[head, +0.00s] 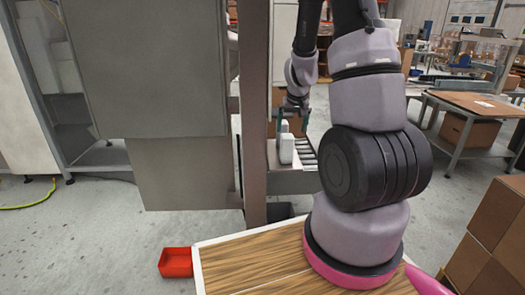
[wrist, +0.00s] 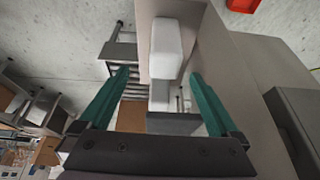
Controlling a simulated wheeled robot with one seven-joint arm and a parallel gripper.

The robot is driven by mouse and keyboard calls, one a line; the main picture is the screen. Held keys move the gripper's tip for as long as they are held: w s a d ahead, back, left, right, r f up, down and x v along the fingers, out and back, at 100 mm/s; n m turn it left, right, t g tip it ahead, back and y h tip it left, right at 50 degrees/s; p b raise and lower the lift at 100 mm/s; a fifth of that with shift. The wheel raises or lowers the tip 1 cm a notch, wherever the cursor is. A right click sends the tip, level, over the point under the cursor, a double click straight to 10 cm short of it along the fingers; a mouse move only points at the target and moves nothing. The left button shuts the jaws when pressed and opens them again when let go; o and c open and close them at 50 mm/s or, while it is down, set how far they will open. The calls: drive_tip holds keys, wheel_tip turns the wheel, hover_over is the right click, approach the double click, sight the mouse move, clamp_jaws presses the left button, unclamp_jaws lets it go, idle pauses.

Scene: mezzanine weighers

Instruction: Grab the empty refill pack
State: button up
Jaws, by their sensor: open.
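The refill pack, a plain white upright container (head: 286,150), stands at the near end of a short roller conveyor (head: 305,153), close beside a grey-brown post. Whether it is empty does not show. My gripper (head: 292,112) is just above it, pointing down. In the wrist view the pack (wrist: 166,48) shows ahead between the spread teal fingers of my gripper (wrist: 160,74). The jaws are open with nothing held. Whether a finger touches the pack is not clear.
The grey-brown post (head: 254,110) and a large grey cabinet (head: 150,65) stand left of the pack. A red bin (head: 176,262) sits on the floor at lower left. Cardboard boxes (head: 495,235) are stacked at the right. A worktable (head: 478,104) stands behind them.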

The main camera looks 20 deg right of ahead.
sight(288, 137)
drive_tip(key=x, duration=0.5)
drive_tip(key=shift+w+a+f, duration=0.1)
drive_tip(key=shift+a+f, duration=0.2)
drive_tip(key=shift+f, duration=0.1)
drive_tip(key=shift+x, duration=3.05)
drive_tip(key=shift+a, duration=0.1)
drive_tip(key=c, duration=1.4)
drive_tip(key=shift+c, duration=0.2)
drive_tip(key=shift+r, duration=0.15)
